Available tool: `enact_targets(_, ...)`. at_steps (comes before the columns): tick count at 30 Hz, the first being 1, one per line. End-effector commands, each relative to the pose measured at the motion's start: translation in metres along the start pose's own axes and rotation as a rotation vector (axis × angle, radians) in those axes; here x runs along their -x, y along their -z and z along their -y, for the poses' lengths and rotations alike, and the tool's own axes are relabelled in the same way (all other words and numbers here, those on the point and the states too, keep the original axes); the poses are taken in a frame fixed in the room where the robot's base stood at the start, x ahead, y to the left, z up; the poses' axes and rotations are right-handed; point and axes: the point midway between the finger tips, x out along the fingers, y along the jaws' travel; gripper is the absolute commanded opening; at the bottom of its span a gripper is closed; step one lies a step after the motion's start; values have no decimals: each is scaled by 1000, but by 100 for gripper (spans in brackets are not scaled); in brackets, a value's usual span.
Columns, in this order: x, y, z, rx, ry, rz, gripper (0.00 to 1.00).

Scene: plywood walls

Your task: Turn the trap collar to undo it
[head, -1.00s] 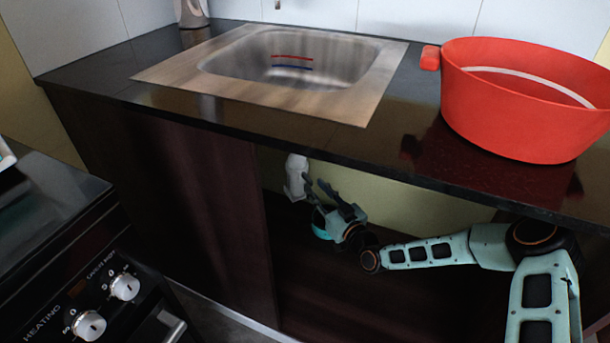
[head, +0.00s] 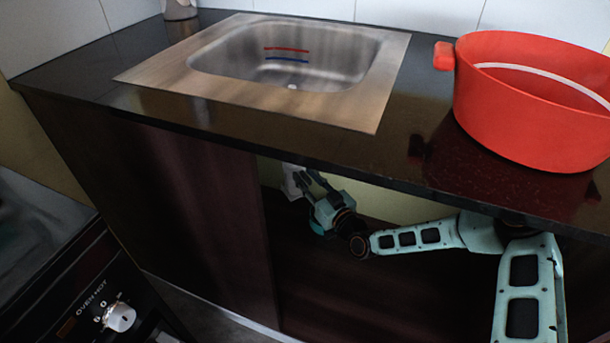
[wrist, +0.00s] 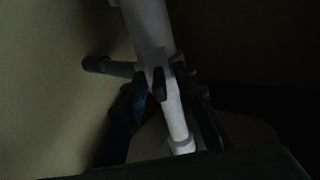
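The white trap pipe (head: 291,182) hangs under the counter; in the head view only its left part shows. In the wrist view the pipe (wrist: 148,25) runs down the middle, with a side branch to the left. A lugged collar (wrist: 158,82) sits around it. My gripper (head: 307,184) is at the pipe below the counter edge. In the wrist view my gripper (wrist: 160,98) has its dark fingers on either side of the pipe at and just below the collar. They look apart; whether either touches the collar is too dark to tell.
The dark counter (head: 275,147) overhangs my arm, with a steel sink (head: 370,110) and a red pot (head: 530,110) on it. A cupboard panel (head: 200,210) stands left of the opening. An oven (head: 75,280) is at the front left.

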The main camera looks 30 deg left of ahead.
Motion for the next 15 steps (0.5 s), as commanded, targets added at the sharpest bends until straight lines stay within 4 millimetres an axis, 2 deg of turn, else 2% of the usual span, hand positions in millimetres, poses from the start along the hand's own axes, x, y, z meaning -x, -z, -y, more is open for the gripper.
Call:
enact_targets(5,0,0,0,0,0,0,26)
enact_targets(12,0,0,0,0,0,0,0)
enact_targets(15,0,0,0,0,0,0,0)
